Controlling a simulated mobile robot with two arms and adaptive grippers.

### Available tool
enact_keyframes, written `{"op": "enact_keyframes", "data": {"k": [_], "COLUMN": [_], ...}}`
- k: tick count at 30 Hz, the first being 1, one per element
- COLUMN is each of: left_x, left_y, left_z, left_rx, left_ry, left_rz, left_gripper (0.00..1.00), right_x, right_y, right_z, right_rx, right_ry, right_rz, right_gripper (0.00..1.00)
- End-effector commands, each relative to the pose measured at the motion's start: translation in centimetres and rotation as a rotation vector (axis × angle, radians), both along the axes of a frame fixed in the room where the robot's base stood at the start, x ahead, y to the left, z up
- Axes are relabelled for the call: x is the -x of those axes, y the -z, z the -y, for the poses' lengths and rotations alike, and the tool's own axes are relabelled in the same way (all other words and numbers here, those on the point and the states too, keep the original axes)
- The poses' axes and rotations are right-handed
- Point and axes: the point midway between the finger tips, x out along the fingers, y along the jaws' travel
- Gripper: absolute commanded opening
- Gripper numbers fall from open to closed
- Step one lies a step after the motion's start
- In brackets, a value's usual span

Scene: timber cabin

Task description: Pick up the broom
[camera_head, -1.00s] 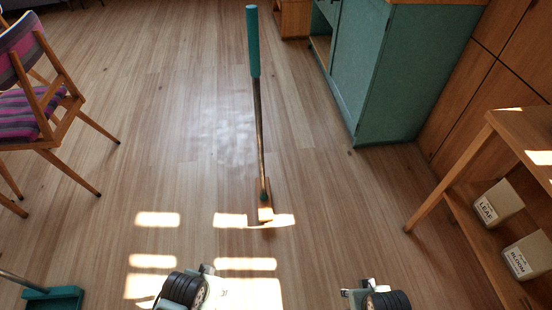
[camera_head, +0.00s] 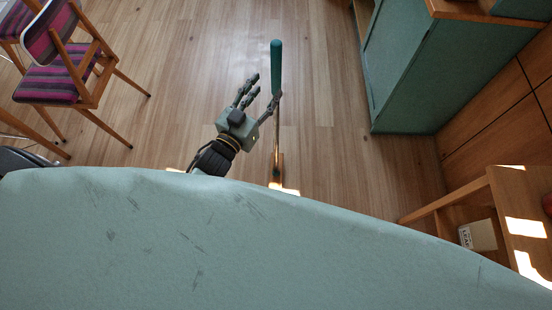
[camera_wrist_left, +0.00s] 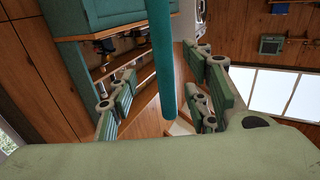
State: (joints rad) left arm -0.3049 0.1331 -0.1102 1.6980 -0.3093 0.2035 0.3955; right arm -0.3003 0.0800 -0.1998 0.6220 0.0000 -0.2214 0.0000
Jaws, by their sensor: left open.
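The broom stands upright on the wooden floor in the head view, with a teal handle grip (camera_head: 277,68), a thin metal shaft (camera_head: 278,142) and an orange-brown head low down, partly hidden. My left gripper (camera_head: 260,97) is open beside the upper part of the broom, near the lower end of the teal grip. In the left wrist view the teal handle (camera_wrist_left: 162,60) runs between the spread fingers, with a gap visible on both sides. My right gripper is not in view.
A green cabinet (camera_head: 425,70) stands at the back right. A wooden shelf unit (camera_head: 450,203) with a pale box (camera_head: 478,236) is at the lower right. The floor around the broom is clear.

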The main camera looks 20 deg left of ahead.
Motion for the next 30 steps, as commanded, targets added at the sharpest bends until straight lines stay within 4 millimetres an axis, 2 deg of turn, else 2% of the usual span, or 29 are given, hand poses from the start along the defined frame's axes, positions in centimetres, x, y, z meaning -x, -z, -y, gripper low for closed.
{"op": "enact_keyframes", "data": {"k": [16, 25, 30], "left_x": [-6.9, -7.4, -7.4], "left_y": [0.1, 0.2, 0.1], "left_z": [0.9, 1.0, 1.0], "left_rx": [0.002, 0.002, 0.002], "left_ry": [0.001, 0.001, 0.001], "left_rz": [0.004, 0.003, 0.003], "left_gripper": [0.45, 0.45, 0.31], "right_x": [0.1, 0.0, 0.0], "right_y": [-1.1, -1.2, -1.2], "right_z": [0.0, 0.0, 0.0], "right_rx": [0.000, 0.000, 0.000], "right_ry": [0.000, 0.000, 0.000], "right_rz": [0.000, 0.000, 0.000], "right_gripper": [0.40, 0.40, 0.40]}}
